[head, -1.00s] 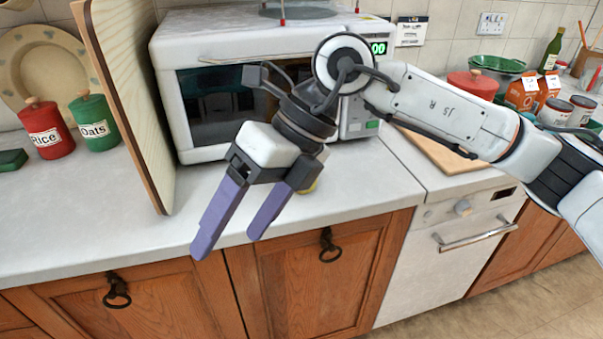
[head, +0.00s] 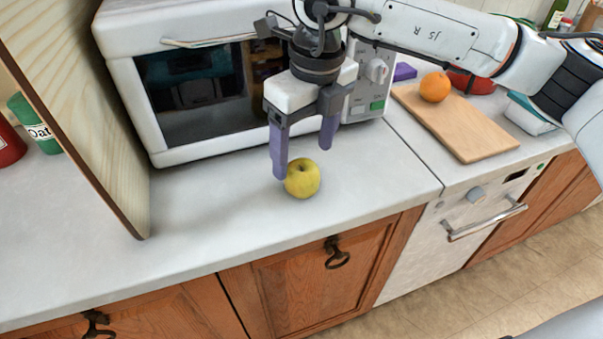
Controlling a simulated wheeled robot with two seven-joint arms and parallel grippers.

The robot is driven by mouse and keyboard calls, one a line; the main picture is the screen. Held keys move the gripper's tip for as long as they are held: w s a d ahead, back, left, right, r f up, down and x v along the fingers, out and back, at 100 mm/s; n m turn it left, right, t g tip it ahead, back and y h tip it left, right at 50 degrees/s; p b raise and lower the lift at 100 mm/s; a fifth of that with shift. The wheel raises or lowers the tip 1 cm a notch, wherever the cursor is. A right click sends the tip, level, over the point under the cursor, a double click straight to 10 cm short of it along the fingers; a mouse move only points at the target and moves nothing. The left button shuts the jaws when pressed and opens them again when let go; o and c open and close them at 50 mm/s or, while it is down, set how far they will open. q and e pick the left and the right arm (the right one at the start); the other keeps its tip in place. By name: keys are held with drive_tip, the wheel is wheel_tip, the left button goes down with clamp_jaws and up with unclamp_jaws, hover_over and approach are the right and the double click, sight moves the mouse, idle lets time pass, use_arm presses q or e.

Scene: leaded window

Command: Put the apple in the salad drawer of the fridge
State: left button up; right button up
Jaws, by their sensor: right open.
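A yellow-green apple (head: 303,179) sits on the white worktop in front of the microwave. My right gripper (head: 302,160) is open and points down right at the apple. Its left finger overlaps the apple's left edge in the picture, and its other finger is to the right and farther back. I cannot tell whether either finger touches the apple. My left gripper is out of view. The fridge and its salad drawer are not in view.
A white microwave (head: 125,30) stands close behind the gripper. A tall wooden board (head: 75,95) stands at the left. An orange (head: 434,87) lies on a chopping board (head: 465,135) at the right. The worktop (head: 215,210) is clear around the apple.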

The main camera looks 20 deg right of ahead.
sight(303, 167)
wheel_tip(303, 167, down, 4)
drive_tip(key=shift+r+p, duration=0.1)
drive_tip(key=shift+p, duration=0.35)
drive_tip(key=shift+f, duration=0.5)
drive_tip(key=c, duration=1)
drive_tip(key=shift+w, duration=0.1)
drive_tip(key=c, duration=0.3)
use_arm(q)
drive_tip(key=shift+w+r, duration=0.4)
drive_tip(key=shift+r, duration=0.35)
use_arm(e)
drive_tip(key=shift+r, duration=0.1)
